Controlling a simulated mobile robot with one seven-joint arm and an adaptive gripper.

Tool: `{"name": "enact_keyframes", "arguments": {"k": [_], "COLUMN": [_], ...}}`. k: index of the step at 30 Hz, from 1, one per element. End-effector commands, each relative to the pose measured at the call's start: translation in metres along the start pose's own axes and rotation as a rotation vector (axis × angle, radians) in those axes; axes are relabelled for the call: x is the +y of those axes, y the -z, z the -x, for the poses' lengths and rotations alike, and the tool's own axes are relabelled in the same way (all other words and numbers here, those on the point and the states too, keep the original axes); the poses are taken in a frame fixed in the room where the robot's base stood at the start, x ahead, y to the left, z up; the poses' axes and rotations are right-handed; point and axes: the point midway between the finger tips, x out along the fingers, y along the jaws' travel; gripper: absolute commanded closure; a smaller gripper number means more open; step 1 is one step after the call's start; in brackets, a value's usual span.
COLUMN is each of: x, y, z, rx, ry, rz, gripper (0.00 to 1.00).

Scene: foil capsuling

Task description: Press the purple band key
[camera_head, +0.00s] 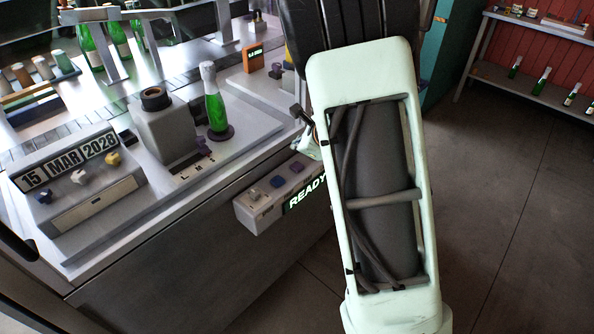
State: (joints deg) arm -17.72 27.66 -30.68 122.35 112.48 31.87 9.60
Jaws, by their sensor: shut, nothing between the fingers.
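A grey control box (262,212) on the front of the bench has a lit READY display (306,194). Its top carries a pale key (254,196), a blue key (277,181) and a purple key (297,168). The purple key is the one nearest my arm, and nothing touches it visibly. My gripper (301,115) shows only as a small dark part at the left edge of my pale green arm, above and beyond the box. Its fingers look shut and empty; most of it is hidden behind the arm.
A green bottle (215,108) stands upright on a dark round base, beside a grey machine block (166,128). A date panel (68,162) reads 15 MAR 2028. An orange display (253,57) stands behind. Floor at right is clear.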

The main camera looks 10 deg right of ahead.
Motion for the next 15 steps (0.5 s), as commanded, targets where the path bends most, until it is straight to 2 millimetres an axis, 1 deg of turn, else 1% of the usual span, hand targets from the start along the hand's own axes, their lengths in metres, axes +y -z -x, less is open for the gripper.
{"name": "enact_keyframes", "arguments": {"k": [1, 6, 10, 15], "x": [0.008, 0.017, 0.021, 0.022], "y": [0.007, 0.017, 0.022, 0.023], "z": [-0.01, -0.024, -0.029, -0.031], "rx": [0.001, -0.001, 0.0, 0.0], "ry": [-0.001, 0.0, 0.001, 0.001], "rz": [0.0, 0.001, 0.0, 0.0], "gripper": [1.0, 1.0, 1.0, 1.0]}}
